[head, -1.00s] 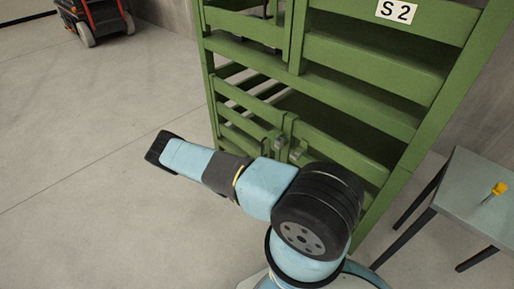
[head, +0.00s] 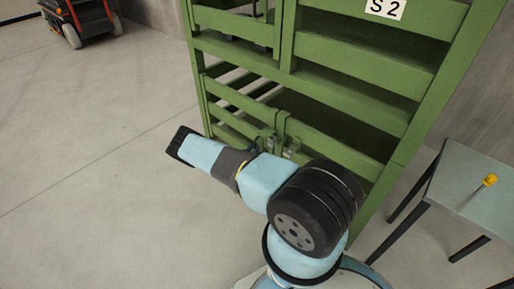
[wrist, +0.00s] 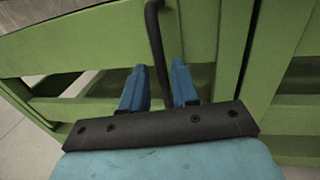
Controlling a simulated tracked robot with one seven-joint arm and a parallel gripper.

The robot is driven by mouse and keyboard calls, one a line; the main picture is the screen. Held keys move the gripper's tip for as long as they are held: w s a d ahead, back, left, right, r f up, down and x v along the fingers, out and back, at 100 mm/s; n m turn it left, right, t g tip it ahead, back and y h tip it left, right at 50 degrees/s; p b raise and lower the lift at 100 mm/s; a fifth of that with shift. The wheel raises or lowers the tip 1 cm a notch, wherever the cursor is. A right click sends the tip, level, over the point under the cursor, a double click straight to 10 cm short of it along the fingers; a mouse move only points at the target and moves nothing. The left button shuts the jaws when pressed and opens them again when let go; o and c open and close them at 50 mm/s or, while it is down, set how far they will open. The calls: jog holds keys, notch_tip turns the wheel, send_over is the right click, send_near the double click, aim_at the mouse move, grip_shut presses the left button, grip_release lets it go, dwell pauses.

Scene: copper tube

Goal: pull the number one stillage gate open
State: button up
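A green slatted stillage (head: 345,88) stands ahead in the head view, with a white "S 2" sign (head: 385,8) at its top right; I see no number one sign. Its lower left gate (head: 237,98) meets the lower right part at a post with a small grey latch (head: 290,151). I cannot tell whether either finger touches the bar.
A grey table (head: 470,190) with a yellow-handled tool (head: 489,181) stands at the right, near the stillage. A red and black wheeled machine (head: 82,18) stands at the back left. The concrete floor (head: 85,150) at the left is clear.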

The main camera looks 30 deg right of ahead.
jog(key=shift+x, duration=1.05)
jog(key=shift+c, duration=0.3)
jog(key=c, duration=0.4)
jog(key=shift+a, duration=0.1)
grip_shut()
jog(key=shift+r, duration=0.1)
